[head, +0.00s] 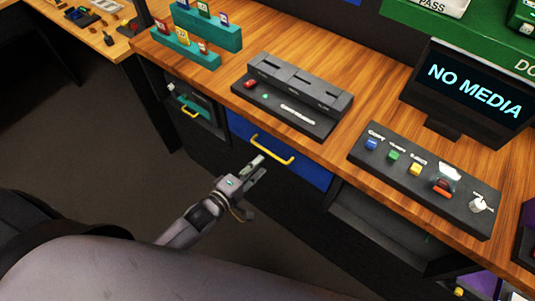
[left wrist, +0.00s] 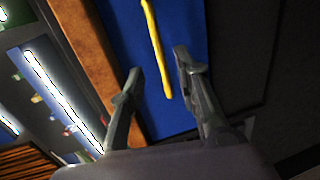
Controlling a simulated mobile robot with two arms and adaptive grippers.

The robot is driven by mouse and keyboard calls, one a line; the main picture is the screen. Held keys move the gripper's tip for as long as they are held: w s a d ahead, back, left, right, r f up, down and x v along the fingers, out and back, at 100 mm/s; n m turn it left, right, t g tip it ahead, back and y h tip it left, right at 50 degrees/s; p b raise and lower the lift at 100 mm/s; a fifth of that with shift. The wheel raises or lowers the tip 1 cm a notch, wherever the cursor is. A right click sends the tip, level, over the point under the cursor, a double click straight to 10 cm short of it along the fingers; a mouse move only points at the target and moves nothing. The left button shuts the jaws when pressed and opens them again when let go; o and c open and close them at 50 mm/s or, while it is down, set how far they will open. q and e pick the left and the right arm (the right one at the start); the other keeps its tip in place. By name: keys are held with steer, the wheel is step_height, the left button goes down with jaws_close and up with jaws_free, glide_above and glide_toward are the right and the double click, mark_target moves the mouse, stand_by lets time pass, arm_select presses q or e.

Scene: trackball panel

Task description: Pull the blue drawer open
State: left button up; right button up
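The blue drawer (head: 309,169) is set in the front of the desk, under the wooden top, and looks closed. Its yellow bar handle (head: 273,150) runs across the front. My left gripper (head: 257,168) is just in front of the drawer, near the left part of the handle. In the left wrist view, the blue front (left wrist: 185,40) fills the middle. The handle (left wrist: 156,48) lies ahead, in line with the gap between my two parted fingers (left wrist: 157,85). The left gripper is open and empty. My right gripper is in neither view.
On the desktop (head: 345,137) stand a black slotted unit (head: 295,90), a panel with coloured buttons (head: 420,175) and a monitor reading NO MEDIA (head: 470,90). Another compartment with a yellow handle (head: 189,112) is to the left. The floor (head: 90,130) at left is clear.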

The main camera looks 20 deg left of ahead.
arm_select(q)
steer(key=x, duration=0.6)
jaws_close()
stand_by(0.3)
stand_by(0.5)
